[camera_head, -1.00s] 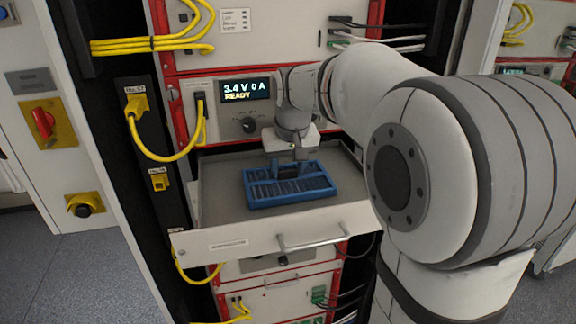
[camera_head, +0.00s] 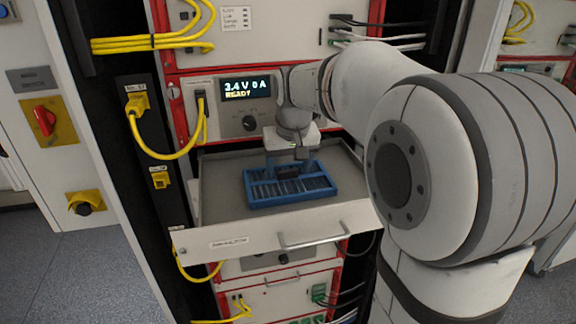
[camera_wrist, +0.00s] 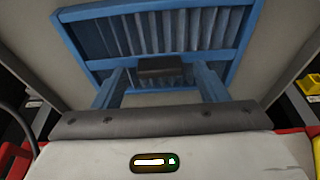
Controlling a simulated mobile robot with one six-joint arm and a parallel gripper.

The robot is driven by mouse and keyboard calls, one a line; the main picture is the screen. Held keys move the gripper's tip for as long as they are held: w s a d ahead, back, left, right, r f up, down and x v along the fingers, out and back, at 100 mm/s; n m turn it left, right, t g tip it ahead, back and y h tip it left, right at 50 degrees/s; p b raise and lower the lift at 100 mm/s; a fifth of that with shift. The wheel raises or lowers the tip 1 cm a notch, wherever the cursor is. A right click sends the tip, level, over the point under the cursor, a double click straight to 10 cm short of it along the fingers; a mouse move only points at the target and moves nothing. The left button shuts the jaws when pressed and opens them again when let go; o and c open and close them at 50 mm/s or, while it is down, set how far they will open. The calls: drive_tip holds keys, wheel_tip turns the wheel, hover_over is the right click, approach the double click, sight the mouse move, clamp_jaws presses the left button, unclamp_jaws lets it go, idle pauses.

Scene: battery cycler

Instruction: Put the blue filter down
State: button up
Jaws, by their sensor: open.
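The blue filter (camera_head: 262,196) is a rectangular frame with grey pleats. It lies flat in the open drawer (camera_head: 226,216) of the rack. It also shows in the wrist view (camera_wrist: 225,45), in front of the gripper. My gripper (camera_head: 288,170) is right over the filter's back side, pointing down. In the wrist view the two fingers of my gripper (camera_wrist: 160,85) are apart, one on each side of a small dark block (camera_wrist: 160,68) on the filter. Whether the fingertips touch the filter I cannot tell.
The drawer has a front bar handle (camera_head: 315,240). Free drawer floor lies left of the filter. A yellow cable (camera_head: 165,158) hangs left of the drawer.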

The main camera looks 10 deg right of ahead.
sight(292, 188)
drive_tip(key=b+v, duration=0.1)
drive_tip(key=v, duration=1)
drive_tip(key=shift+s+r, duration=0.2)
drive_tip(key=shift+r, duration=0.2)
